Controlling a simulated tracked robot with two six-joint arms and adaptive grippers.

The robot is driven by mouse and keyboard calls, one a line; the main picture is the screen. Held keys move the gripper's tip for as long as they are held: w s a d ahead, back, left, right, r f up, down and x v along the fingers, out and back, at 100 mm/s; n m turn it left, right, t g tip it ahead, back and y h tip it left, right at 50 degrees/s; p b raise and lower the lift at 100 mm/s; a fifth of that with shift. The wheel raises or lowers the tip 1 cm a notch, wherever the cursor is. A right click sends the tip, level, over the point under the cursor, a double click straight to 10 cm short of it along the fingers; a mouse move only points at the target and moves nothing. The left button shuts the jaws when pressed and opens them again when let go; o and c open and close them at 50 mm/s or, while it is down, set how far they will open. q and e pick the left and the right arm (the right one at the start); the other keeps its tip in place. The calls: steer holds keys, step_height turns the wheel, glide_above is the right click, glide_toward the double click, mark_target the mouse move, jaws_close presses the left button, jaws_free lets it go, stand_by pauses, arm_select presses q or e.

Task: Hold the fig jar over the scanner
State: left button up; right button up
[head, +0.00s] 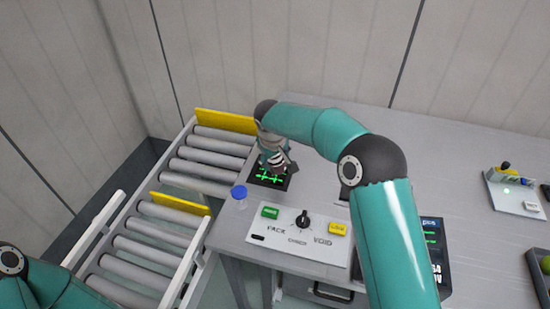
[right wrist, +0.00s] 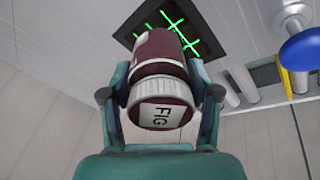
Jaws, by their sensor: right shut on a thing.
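The fig jar (right wrist: 158,48) is dark red with a white band and a white lid marked FIG (right wrist: 161,116). My right gripper (right wrist: 160,98) is shut on it, one finger on each side. In the head view my right gripper (head: 276,160) is over the scanner (head: 263,182), a black square with green glowing lines that the gripper partly hides. The scanner also shows beyond the jar's far end in the right wrist view (right wrist: 205,38). The gap between jar and scanner is hard to judge. My left gripper is out of view; only part of its arm shows at lower left.
A control panel (head: 299,238) with green and yellow buttons and a knob lies in front. Roller conveyors (head: 203,158) with yellow end plates run at left. The table's back right (head: 440,150) is clear.

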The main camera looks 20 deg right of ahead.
steer(key=shift+r, duration=0.15)
steer(key=shift+r+p, duration=1.5)
steer(key=shift+r, duration=0.7)
